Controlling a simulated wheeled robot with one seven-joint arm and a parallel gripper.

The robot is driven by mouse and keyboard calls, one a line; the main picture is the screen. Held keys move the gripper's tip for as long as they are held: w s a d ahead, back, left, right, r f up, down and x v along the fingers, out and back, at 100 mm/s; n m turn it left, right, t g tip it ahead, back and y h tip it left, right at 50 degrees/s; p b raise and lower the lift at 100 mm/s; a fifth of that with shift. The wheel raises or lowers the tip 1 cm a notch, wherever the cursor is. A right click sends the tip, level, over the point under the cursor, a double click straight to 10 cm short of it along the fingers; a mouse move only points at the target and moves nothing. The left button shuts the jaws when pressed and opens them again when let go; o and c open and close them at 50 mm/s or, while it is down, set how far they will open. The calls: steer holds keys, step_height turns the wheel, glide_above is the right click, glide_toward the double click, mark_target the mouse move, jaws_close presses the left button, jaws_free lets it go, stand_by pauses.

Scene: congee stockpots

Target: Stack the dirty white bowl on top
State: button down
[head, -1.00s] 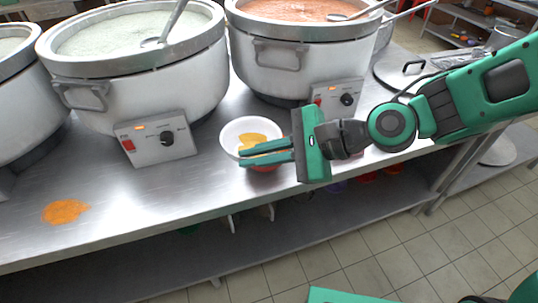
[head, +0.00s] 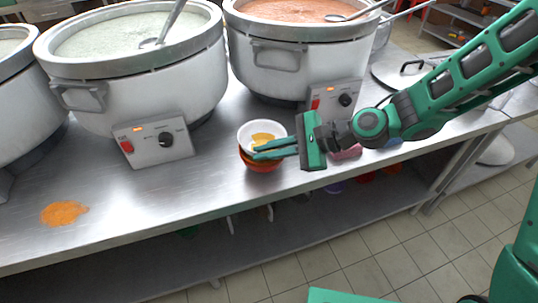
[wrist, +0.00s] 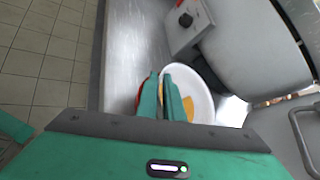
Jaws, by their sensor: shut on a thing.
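The white bowl (head: 250,131) has orange-yellow food residue inside. My gripper (head: 268,151) is shut on its near right rim. The bowl sits upright directly over an orange-red bowl stack (head: 262,166) near the counter's front edge. I cannot tell whether the white bowl touches the stack or hangs just above it. In the wrist view, the white bowl (wrist: 200,92) shows to the right of the fingers (wrist: 173,98), with a sliver of red bowl (wrist: 142,92) to their left. The fingers hide part of the rim.
Large stockpots (head: 135,75) with control boxes (head: 158,142) stand behind on the steel counter (head: 120,200). An orange spill (head: 64,213) lies at left. A pink item (head: 345,153) lies right of the bowls, partly behind my gripper.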

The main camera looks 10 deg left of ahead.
steer(key=shift+f, duration=0.85)
steer(key=c, duration=1.9)
jaws_free()
steer(key=shift+f, duration=0.1)
steer(key=shift+d+r, duration=0.2)
steer(key=shift+r, duration=0.05)
steer(key=v, duration=1.1)
steer(key=shift+d, duration=0.2)
steer(key=shift+d, duration=0.1)
